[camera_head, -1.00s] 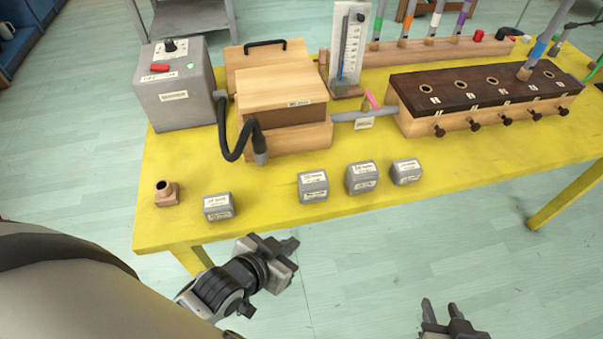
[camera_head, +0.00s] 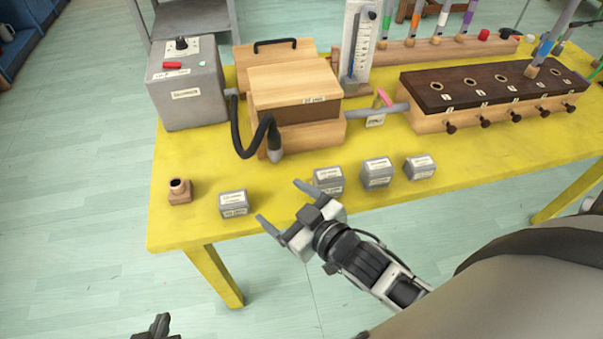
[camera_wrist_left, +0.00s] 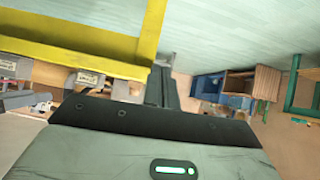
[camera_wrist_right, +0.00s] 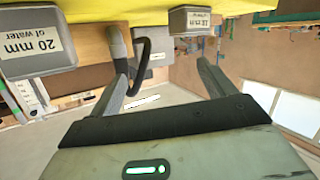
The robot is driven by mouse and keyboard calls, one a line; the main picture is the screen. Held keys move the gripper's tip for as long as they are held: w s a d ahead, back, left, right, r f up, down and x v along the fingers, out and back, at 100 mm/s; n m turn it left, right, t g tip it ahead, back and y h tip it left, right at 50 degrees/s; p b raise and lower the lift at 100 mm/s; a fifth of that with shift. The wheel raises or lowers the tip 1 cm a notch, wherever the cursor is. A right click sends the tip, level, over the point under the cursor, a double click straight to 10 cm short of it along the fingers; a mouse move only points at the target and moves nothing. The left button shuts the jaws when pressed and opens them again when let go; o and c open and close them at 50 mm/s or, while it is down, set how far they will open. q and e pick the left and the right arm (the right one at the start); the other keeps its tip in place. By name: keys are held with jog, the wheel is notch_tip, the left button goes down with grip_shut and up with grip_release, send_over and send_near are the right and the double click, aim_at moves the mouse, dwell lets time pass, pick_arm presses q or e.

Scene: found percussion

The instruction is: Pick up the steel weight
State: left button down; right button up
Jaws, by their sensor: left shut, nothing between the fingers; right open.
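Several grey blocks with white labels stand in a row near the front edge of the yellow table: one apart at the left (camera_head: 233,204) and three closer together, the first (camera_head: 329,186), the second (camera_head: 376,173) and the third (camera_head: 420,167). Which is the steel weight I cannot tell. My right gripper (camera_head: 279,200) is open and empty at the table's front edge, between the left block and the first of the three. The right wrist view shows a block labelled "20 mm of water" (camera_wrist_right: 36,42) and another block (camera_wrist_right: 204,19). My left gripper (camera_head: 156,324) is shut and empty, low in front of the table.
The yellow table (camera_head: 185,228) also holds a small brown fitting (camera_head: 180,192), a grey box with a knob (camera_head: 187,90), a wooden box with a black hose (camera_head: 294,98), an upright gauge (camera_head: 358,45) and a dark-topped block with holes (camera_head: 490,88). Floor in front is clear.

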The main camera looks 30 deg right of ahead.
jog(key=w+a+r+n+t+y+b, duration=0.1)
jog(key=w+a+r+n+t+y, duration=0.3)
jog(key=r, duration=0.5)
jog(key=s+a+r+n+g+y+b, duration=0.2)
jog(key=a+r+n+g+y, duration=0.55)
jog(key=n+g+y, duration=0.7)
jog(key=n+g+h+b, duration=0.45)
jog(key=n+h, duration=0.55)
jog(key=h, duration=1.3)
send_over(329, 174)
notch_tip(329, 174, down, 6)
notch_tip(329, 174, down, 9)
jog(key=shift+s+f, duration=0.1)
jog(key=shift+f, duration=3.1)
pick_arm(q)
jog(key=f, duration=0.1)
jog(key=d+f, duration=0.1)
jog(key=f, duration=0.1)
jog(key=shift+w+d+f+h, duration=0.15)
jog(key=shift+w+d+h, duration=0.1)
jog(key=shift+h, duration=0.05)
pick_arm(e)
jog(key=shift+c, duration=0.3)
